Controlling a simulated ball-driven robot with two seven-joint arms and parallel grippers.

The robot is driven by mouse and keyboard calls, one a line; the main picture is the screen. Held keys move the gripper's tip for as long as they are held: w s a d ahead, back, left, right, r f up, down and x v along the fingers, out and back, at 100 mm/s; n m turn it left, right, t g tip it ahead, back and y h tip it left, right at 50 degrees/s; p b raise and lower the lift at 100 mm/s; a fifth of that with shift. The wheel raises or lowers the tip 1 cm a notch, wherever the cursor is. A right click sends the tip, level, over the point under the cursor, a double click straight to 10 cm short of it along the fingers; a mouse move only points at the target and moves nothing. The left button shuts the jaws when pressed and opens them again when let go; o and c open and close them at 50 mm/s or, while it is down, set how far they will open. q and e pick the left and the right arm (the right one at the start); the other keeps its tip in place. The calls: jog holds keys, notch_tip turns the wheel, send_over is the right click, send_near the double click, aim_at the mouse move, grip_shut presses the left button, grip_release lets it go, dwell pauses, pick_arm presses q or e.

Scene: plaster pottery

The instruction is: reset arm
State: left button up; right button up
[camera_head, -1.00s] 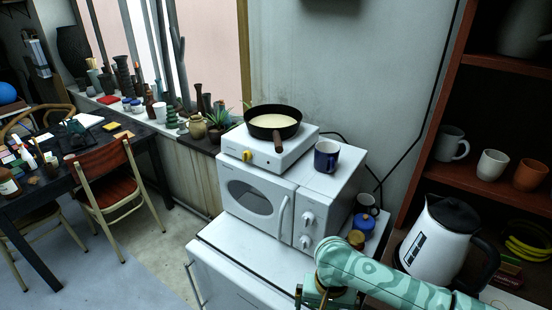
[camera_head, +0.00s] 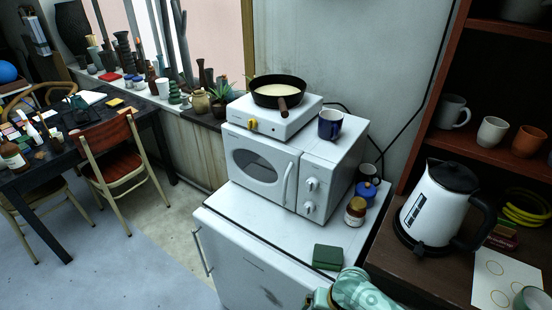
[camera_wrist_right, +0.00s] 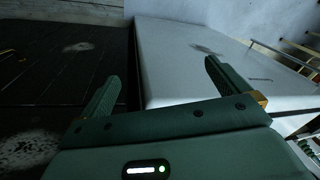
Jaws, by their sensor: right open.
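My right arm, patterned in mint green, shows only at the bottom edge of the head view, low in front of the white fridge-like cabinet (camera_head: 232,218). Its gripper is below the picture there. In the right wrist view my right gripper (camera_wrist_right: 162,76) is open, with its two green fingers wide apart and nothing between them. A pale white surface lies beyond the fingers on the right and a dark plank-like surface on the left. My left gripper is in neither view.
On the cabinet stand a microwave (camera_head: 262,168), a jar (camera_head: 355,212) and a dark green block (camera_head: 328,257). A hotplate with a pan (camera_head: 279,92) and a blue mug (camera_head: 330,124) are on the microwave. A kettle (camera_head: 436,208) stands right on a brown counter. The floor at left front is clear.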

jog(key=s+d+f, duration=0.4)
jog(key=s+f, duration=0.1)
jog(key=f, duration=0.4)
jog(key=s+d+f+n+b, duration=0.1)
jog(key=s+f, duration=0.3)
jog(key=s, duration=0.5)
jog(key=s+d+f+n+h+b, duration=0.1)
jog(key=s+d+f, duration=0.3)
jog(key=s, duration=0.6)
jog(key=s+d+f+n+b, duration=0.1)
jog(key=s+d+f+n, duration=0.1)
jog(key=s+f, duration=0.4)
jog(key=s+n, duration=0.1)
jog(key=s, duration=0.3)
jog(key=shift+s+d+f+n+h, duration=0.15)
jog(key=shift+d+n+h, duration=0.15)
jog(key=shift+h, duration=0.1)
